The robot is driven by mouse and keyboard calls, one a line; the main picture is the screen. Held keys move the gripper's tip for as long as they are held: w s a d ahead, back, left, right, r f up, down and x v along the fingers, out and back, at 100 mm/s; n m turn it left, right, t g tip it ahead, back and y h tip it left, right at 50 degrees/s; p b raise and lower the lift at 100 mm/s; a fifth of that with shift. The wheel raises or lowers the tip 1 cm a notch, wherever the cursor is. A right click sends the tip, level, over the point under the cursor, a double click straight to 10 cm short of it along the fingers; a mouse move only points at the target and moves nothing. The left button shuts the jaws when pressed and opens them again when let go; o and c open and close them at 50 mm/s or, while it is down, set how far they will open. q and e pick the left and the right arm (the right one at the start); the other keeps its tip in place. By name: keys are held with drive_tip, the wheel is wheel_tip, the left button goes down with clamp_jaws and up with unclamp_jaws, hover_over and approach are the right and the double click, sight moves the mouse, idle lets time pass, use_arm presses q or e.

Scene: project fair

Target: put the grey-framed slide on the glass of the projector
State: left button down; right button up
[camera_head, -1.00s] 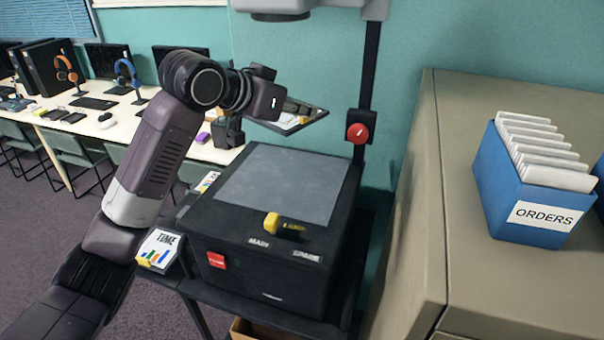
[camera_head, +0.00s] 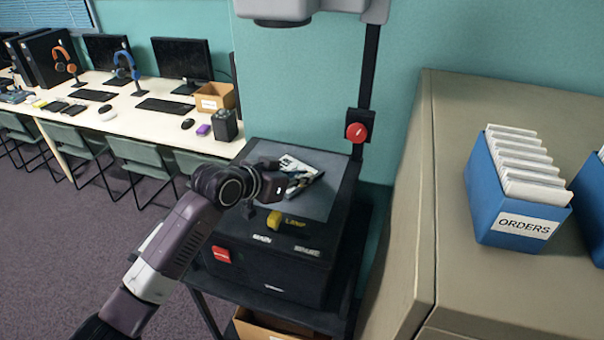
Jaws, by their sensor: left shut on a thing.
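The projector is a black box with a grey glass (camera_head: 337,165) on top, a yellow lamp knob (camera_head: 274,220) and a red switch (camera_head: 221,254) on its front. My left gripper (camera_head: 290,183) is over the glass, coming in from the left. It is shut on a slide (camera_head: 303,169) with a pale, printed face, held low over the glass. I cannot tell whether the slide touches the glass. The gripper hides part of the slide, and its frame colour is hard to make out. My right gripper is out of view.
The projector's post (camera_head: 371,85) with a red knob (camera_head: 356,132) rises behind the glass, with the projector head (camera_head: 275,8) above. A beige cabinet (camera_head: 400,220) stands close on the right, bearing a blue ORDERS box (camera_head: 500,225). A computer desk (camera_head: 140,125) is at left.

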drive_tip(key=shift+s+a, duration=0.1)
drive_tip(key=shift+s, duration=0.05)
use_arm(q)
drive_tip(key=c, duration=2.1)
unclamp_jaws()
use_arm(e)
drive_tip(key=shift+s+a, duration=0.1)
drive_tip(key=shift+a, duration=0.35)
use_arm(q)
drive_tip(key=shift+a, duration=0.1)
drive_tip(key=b+v, duration=0.2)
drive_tip(key=v, duration=1)
drive_tip(key=shift+b, duration=0.4)
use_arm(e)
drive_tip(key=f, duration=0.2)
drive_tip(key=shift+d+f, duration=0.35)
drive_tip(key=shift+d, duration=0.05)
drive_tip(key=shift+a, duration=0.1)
